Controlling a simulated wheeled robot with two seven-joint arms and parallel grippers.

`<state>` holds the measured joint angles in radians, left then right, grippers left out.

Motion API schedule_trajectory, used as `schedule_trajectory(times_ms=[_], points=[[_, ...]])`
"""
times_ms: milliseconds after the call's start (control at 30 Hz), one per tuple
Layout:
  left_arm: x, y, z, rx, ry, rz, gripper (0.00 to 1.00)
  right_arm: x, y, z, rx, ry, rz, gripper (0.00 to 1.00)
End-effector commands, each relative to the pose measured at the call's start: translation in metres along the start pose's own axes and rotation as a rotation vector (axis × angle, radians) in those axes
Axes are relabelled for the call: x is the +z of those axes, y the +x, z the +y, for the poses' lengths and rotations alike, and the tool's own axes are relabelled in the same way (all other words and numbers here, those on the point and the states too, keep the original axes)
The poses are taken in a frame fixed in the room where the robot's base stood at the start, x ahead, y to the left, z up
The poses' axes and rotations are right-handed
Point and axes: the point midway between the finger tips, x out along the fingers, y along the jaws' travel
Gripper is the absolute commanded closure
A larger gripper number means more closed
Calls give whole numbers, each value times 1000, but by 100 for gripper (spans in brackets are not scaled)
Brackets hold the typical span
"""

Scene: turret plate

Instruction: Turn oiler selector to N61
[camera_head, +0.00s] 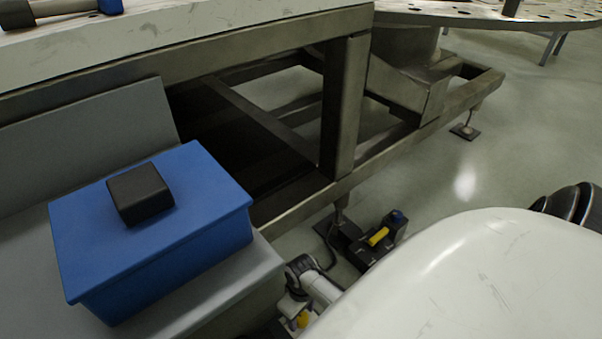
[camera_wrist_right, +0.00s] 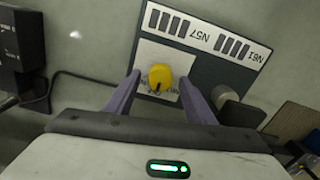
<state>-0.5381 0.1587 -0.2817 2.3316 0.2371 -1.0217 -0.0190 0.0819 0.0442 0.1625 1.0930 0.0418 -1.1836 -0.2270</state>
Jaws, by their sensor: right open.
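The yellow selector knob (camera_wrist_right: 160,76) shows in the right wrist view on a pale square on a dark plate (camera_wrist_right: 218,62). A dark mark on the knob points down in the picture. White labels N57 (camera_wrist_right: 200,37) and N61 (camera_wrist_right: 255,57) lie above and to the right, upside down; print beside the knob is too small to read. My right gripper (camera_wrist_right: 161,78) is open, one purple-grey finger on each side of the knob; I cannot tell if they touch it. In the head view, what looks like my right wrist (camera_head: 321,289) shows low, its fingers unclear. My left gripper is not in view.
A blue box (camera_head: 150,225) with a black block (camera_head: 140,192) on it stands at left. A metal frame (camera_head: 345,110) fills the middle. A dark case with a yellow handle (camera_head: 379,236) sits on the floor. A black box with a cable (camera_wrist_right: 15,55) is left in the wrist view.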

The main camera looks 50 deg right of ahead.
Motion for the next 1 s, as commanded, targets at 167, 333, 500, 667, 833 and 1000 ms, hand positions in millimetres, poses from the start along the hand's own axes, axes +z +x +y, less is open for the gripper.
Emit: schedule_trajectory(times_ms=[167,333,500,667,833,1000], points=[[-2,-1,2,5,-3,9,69,0,2,0,0,0,1,51],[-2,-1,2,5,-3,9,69,0,2,0,0,0,1,57],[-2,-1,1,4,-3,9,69,0,2,0,0,0,1,86],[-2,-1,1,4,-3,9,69,0,2,0,0,-2,0,92],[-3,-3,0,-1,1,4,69,0,1,1,1,-31,-2,92],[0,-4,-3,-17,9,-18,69,0,-1,1,2,-113,-2,92]])
